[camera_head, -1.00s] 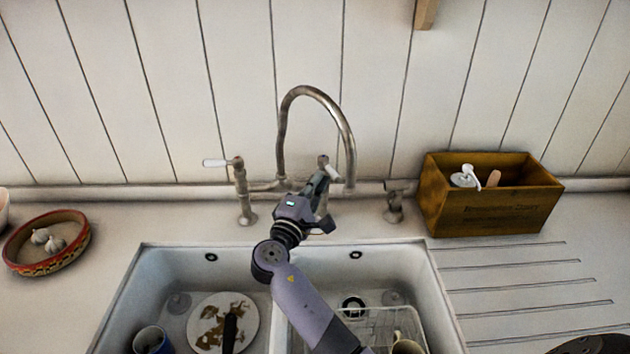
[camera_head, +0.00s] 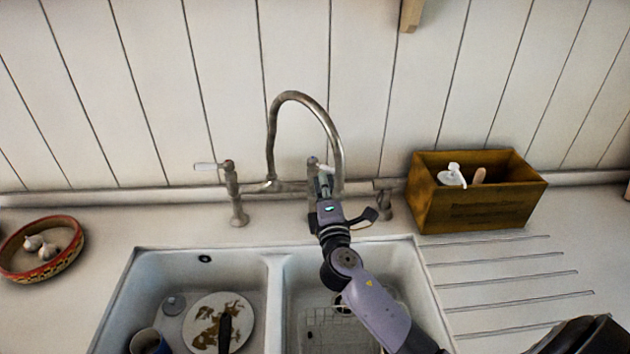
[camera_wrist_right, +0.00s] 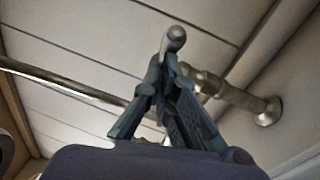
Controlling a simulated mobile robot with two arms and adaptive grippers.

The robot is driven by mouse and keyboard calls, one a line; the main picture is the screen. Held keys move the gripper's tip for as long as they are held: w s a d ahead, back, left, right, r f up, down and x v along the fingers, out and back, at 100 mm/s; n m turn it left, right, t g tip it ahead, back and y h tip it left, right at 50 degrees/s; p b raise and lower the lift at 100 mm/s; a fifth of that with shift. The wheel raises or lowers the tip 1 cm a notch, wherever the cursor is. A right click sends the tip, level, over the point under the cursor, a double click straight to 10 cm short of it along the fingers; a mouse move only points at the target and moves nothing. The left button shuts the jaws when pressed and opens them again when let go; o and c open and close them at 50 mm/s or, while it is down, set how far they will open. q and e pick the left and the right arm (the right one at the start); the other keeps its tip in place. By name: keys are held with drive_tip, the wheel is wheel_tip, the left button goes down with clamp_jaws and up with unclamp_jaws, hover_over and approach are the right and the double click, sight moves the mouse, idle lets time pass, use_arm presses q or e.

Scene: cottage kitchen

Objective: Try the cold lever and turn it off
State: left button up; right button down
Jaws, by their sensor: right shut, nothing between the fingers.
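The metal bridge tap (camera_head: 273,130) stands behind the sink with a lever on each side. The left lever (camera_head: 207,166) has a white handle pointing left, with a reddish spot at its post. The right lever (camera_head: 325,168), on the side away from that spot, has a short pale handle angled right and slightly down, partly hidden by my gripper. My right gripper (camera_head: 323,182) is shut and empty, its tips just below and very close to this lever; I cannot tell whether they touch. In the right wrist view the fingers (camera_wrist_right: 166,72) converge beneath a rounded metal end (camera_wrist_right: 175,36). My left gripper is not in view.
A wooden box (camera_head: 480,208) with a white pump bottle stands right of the tap. A small metal fitting (camera_head: 385,200) stands between them. A bowl of garlic (camera_head: 70,262) is at left. The double sink holds a plate (camera_head: 245,310), a mug and a wire rack (camera_head: 320,325).

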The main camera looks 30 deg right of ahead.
drive_tip(key=shift+w+d+n+t+y+b, duration=0.2)
drive_tip(key=shift+d+n+y, duration=0.35)
drive_tip(key=shift+d+y, duration=0.35)
drive_tip(key=shift+w+d+n+t+y+b, duration=0.1)
drive_tip(key=shift+d+n+t+y, duration=0.1)
drive_tip(key=shift+d+n+y, duration=0.5)
drive_tip(key=shift+w+d+n+t+y+b, duration=0.2)
drive_tip(key=shift+d+n+y, duration=0.15)
drive_tip(key=shift+d+y, duration=0.75)
drive_tip(key=shift+f, duration=0.1)
